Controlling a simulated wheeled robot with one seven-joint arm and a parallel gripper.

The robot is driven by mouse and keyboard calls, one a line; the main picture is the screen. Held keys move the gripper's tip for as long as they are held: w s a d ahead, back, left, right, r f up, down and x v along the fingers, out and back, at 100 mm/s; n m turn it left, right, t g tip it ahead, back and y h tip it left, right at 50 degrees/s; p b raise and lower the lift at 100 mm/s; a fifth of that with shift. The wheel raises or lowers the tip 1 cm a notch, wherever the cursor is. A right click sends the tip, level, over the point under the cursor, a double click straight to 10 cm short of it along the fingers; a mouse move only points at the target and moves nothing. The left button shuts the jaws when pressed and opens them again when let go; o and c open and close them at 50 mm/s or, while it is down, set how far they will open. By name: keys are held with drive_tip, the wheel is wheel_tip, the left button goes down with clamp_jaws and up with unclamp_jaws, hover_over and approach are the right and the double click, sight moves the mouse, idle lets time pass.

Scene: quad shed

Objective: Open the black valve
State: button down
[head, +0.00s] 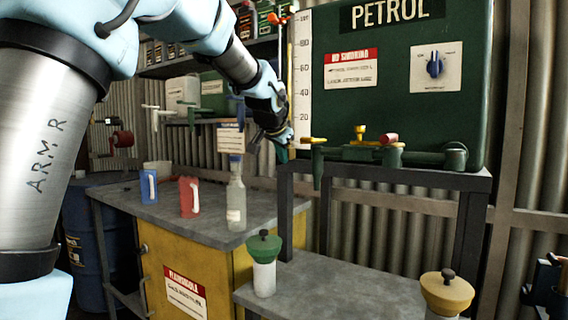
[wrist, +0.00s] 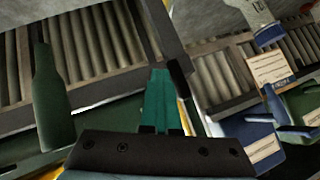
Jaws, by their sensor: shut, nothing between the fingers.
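My gripper (head: 283,153) is at the left end of the green pipe (head: 350,154) below the petrol tank. In the wrist view its teal fingers (wrist: 161,75) are shut together, with nothing seen between them. A small black piece (wrist: 178,77) shows just right of the fingertips, very close to them; it may be the black valve's handle, but I cannot tell whether they touch. No black valve handle is clear in the head view, where my gripper may hide it. The pipe carries a yellow lever (head: 313,140), a yellow knob (head: 360,134) and a red knob (head: 389,139).
The green petrol tank (head: 400,115) stands on a dark frame (head: 455,179). Green-lidded (head: 264,262) and yellow-lidded (head: 446,293) containers stand in front.

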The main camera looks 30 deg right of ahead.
drive_tip(key=b+v, duration=0.1)
drive_tip(key=v, duration=0.8)
drive_tip(key=shift+s+a+f+b, duration=0.2)
drive_tip(key=shift+s+f+b, duration=0.05)
drive_tip(key=shift+s+b, duration=0.15)
drive_tip(key=w+a+f+n+g+y+p, duration=0.1)
drive_tip(key=a+f+n+y+p, duration=0.15)
drive_tip(key=a+f, duration=0.7)
drive_tip(key=w+a+f+n+g+y+p, duration=0.15)
drive_tip(key=a+f+n, duration=0.25)
drive_tip(key=a+f, duration=0.55)
drive_tip(key=s+a+f+n+g+y, duration=0.1)
drive_tip(key=s+a+f+n, duration=0.2)
drive_tip(key=s+a, duration=0.4)
drive_tip(key=s+a+f+n+g+y+p, duration=0.1)
drive_tip(key=s+a+f, duration=0.5)
drive_tip(key=a, duration=0.7)
drive_tip(key=shift+s+a+f+n+g, duration=0.2)
drive_tip(key=shift+s+n+g, duration=0.5)
drive_tip(key=shift+n, duration=0.55)
drive_tip(key=shift+w, duration=0.15)
